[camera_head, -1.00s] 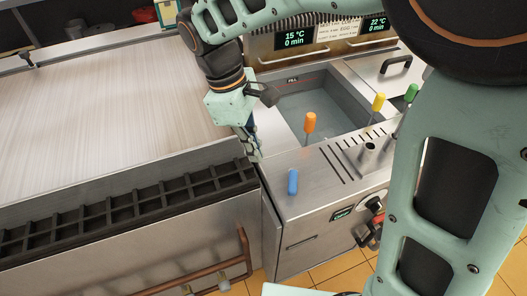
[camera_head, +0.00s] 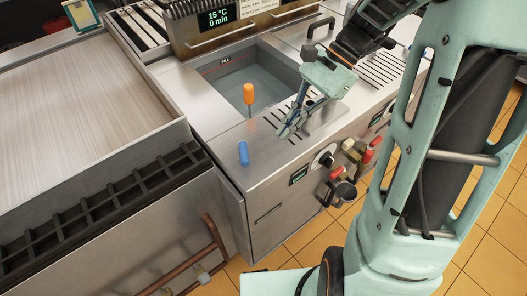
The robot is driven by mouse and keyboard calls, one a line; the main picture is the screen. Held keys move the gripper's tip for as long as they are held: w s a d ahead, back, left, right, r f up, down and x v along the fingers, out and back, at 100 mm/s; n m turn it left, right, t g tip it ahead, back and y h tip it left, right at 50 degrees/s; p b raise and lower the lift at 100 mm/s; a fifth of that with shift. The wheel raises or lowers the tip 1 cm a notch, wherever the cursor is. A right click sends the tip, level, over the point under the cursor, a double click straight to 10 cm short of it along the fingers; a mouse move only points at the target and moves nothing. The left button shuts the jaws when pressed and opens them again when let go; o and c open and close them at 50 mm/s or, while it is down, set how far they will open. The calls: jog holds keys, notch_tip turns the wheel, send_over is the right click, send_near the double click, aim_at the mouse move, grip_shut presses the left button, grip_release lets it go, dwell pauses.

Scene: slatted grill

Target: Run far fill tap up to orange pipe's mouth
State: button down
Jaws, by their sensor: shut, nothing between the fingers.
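An orange-topped upright piece (camera_head: 249,93) stands at the front rim of the water basin (camera_head: 228,66). I cannot tell whether it is the orange pipe of the task, and no open mouth can be made out. A blue-topped piece (camera_head: 243,153) stands nearer on the steel counter. My gripper (camera_head: 284,134) is shut and empty, pointing down close above the slotted counter, right of the orange and blue pieces and apart from both. Small red (camera_head: 367,157) and cream (camera_head: 349,144) fittings show on the front panel; I cannot tell whether one is the far fill tap.
A wide steel griddle plate (camera_head: 75,110) lies at the left, with a dark slotted trough (camera_head: 100,200) along its front. A copper-coloured rail (camera_head: 217,245) sticks out below. A round dark part (camera_head: 345,193) juts from the front panel. Orange floor tiles (camera_head: 270,250) lie below.

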aim_at(244, 153)
jog(key=d+m+t+y, duration=0.2)
jog(key=d+m, duration=0.3)
jog(key=m, duration=0.1)
jog(key=x, duration=0.3)
jog(key=b+x, duration=0.1)
jog(key=x, duration=0.2)
jog(key=w+x, duration=0.1)
jog(key=x, duration=0.3)
jog(key=shift+a, duration=0.2)
jog(key=shift+a+r, duration=0.2)
jog(key=shift+a, duration=1)
jog(key=shift+a+m+t, duration=0.3)
jog(key=shift+a, duration=0.35)
jog(key=shift+s+a, duration=0.1)
